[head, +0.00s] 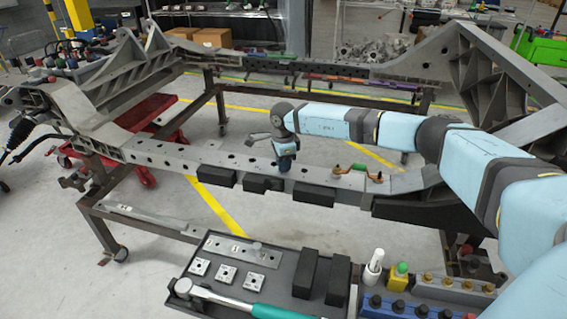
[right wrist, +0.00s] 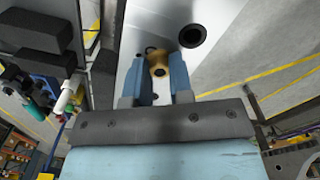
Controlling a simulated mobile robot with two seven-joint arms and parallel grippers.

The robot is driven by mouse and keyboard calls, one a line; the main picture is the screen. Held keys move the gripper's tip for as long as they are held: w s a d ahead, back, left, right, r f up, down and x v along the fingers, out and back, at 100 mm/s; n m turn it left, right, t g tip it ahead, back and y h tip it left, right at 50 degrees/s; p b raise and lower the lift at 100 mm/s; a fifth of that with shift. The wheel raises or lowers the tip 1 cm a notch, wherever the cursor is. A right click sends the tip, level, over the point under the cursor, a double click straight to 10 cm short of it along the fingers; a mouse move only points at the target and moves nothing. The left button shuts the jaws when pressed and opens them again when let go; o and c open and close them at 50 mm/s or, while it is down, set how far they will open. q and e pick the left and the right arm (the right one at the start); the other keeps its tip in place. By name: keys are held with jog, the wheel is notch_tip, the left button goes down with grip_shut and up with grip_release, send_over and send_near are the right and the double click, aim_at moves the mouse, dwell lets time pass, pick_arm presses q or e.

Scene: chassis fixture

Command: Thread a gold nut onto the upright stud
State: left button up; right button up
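My right gripper (head: 285,165) reaches in from the right and points down over the front rail of the chassis (head: 220,160). In the right wrist view a gold nut (right wrist: 160,68) sits between the two fingers of this gripper (right wrist: 160,88), which appear closed on its sides. A dark spot shows on the nut's face. The rail's pale top lies just beyond it, with a round dark hole (right wrist: 192,36) beside the nut. I cannot make out the upright stud; the gripper may hide it. My left gripper is in neither view.
Several gold nuts (head: 447,280) sit in a holder at the lower right. A dark tray (head: 222,306) with plates and black blocks stands in front. Black blocks (head: 314,194) line the rail's front.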

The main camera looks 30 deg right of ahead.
jog(key=shift+r+p, duration=0.55)
jog(key=shift+r, duration=0.15)
grip_shut()
jog(key=shift+r+p, duration=0.35)
jog(key=shift+r, duration=0.25)
jog(key=shift+a, duration=0.1)
